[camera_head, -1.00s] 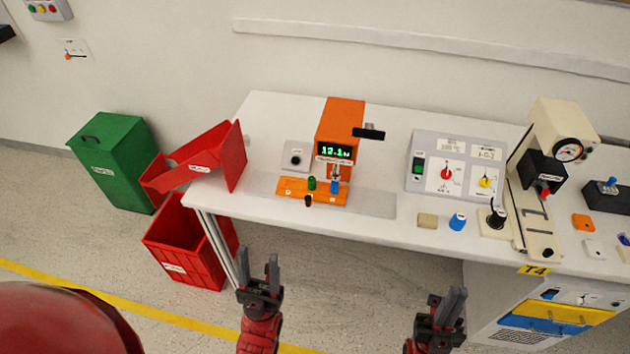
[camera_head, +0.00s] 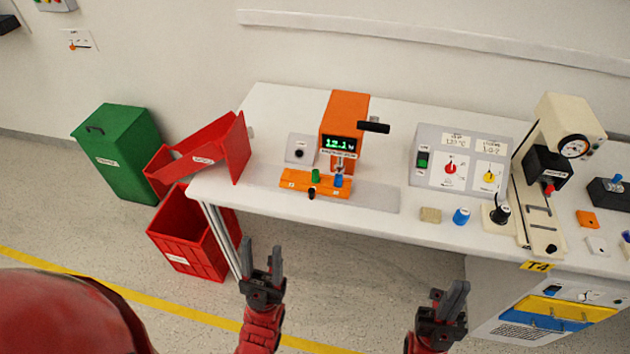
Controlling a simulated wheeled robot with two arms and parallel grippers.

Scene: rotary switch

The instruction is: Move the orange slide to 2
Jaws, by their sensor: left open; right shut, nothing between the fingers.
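The orange slide (camera_head: 300,181) is a flat orange bar at the front foot of the orange machine (camera_head: 345,115) on the white table. A green piece (camera_head: 315,175) and a blue piece (camera_head: 338,180) stand on it, and a black knob (camera_head: 311,193) sits at its front edge. Its markings are too small to read. My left gripper (camera_head: 262,254) is open and empty, in front of the table and below the slide in the picture. My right gripper (camera_head: 448,299) is shut and empty, further right, also in front of the table. Neither touches the slide.
A grey panel with red and yellow dials (camera_head: 425,195) and a beige press (camera_head: 567,110) stand to the right. A tan block (camera_head: 430,215) and a blue cap (camera_head: 461,216) lie near the front edge. Red bins (camera_head: 188,240) and a green bin (camera_head: 118,160) are at left.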

